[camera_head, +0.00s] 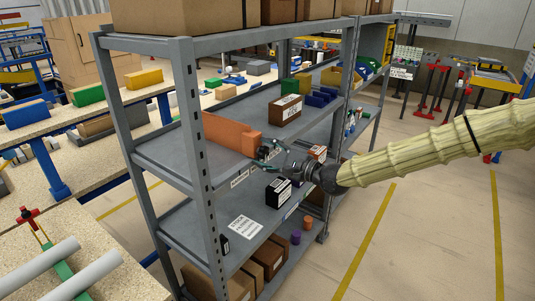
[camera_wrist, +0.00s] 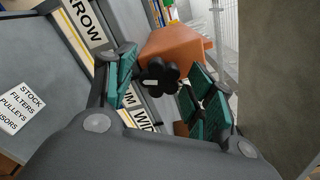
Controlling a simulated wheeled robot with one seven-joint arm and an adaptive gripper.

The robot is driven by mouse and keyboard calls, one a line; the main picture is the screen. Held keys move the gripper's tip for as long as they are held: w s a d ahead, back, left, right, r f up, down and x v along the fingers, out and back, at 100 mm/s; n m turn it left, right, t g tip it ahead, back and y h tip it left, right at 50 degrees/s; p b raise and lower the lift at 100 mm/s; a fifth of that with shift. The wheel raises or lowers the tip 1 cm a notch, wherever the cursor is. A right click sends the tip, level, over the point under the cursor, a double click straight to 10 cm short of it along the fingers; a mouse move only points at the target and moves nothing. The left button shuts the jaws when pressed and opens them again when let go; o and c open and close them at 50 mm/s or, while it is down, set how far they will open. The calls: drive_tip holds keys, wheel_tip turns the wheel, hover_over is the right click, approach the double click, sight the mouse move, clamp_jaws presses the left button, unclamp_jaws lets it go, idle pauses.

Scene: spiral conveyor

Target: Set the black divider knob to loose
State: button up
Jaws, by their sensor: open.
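The black divider knob (camera_wrist: 160,77) is lobed, with a pale pointer mark across its face. It sits on the end of the orange divider (camera_wrist: 175,46), at the shelf's front edge. In the head view the orange divider (camera_head: 228,135) stands on the middle shelf, and the knob (camera_head: 264,153) is small and dark at its right end. My gripper (camera_wrist: 163,86) is open, its green-padded fingers on either side of the knob with gaps showing. In the head view my gripper (camera_head: 277,159) reaches in from the right. No loose or tight marking is readable.
The front rail (camera_wrist: 145,118) carries width labels, partly hidden. Below, the lower shelf (camera_head: 185,245) has a stock sign (camera_head: 243,226) and a black box (camera_head: 278,191). A brown box (camera_head: 285,110) stands behind on the middle shelf. Open floor (camera_head: 400,230) lies to the right.

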drive_tip(key=shift+c, duration=0.3)
drive_tip(key=c, duration=1)
drive_tip(key=shift+o, duration=0.2)
